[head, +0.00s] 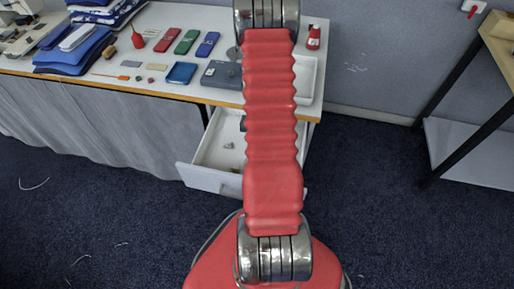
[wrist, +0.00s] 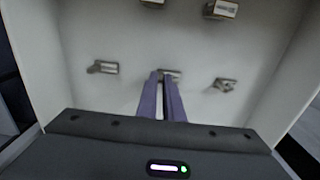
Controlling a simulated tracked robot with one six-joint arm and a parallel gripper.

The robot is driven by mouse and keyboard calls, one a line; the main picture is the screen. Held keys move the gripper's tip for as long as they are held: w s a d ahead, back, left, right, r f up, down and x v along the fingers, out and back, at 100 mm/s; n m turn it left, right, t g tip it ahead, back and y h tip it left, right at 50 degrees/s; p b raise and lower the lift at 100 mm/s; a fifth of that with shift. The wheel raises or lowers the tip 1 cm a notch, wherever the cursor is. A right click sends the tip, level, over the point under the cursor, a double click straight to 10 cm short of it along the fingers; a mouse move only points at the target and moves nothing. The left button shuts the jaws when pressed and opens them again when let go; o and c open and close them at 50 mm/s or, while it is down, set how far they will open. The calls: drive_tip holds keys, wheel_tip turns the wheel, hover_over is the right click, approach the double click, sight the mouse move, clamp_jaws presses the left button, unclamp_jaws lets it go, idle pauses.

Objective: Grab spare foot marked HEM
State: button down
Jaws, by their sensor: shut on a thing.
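In the wrist view my gripper (wrist: 167,80) reaches down into a white drawer (wrist: 125,40) with its two purple fingers close together. They are shut on a small metal foot (wrist: 172,73), mostly hidden by the fingertips. Other small metal feet lie apart on the drawer floor: one to the left (wrist: 102,67), one to the right (wrist: 224,85), one at the top right (wrist: 222,9) and one at the top edge (wrist: 152,2). No marking is legible, so I cannot tell which is HEM. In the head view my red arm hides the gripper.
The open drawer (head: 188,173) juts out below the table (head: 130,82); its side walls stand close around my gripper. A red bottle (head: 314,38) stands right.

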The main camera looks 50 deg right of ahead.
wheel_tip(320, 180, up, 10)
idle(0.6)
idle(0.5)
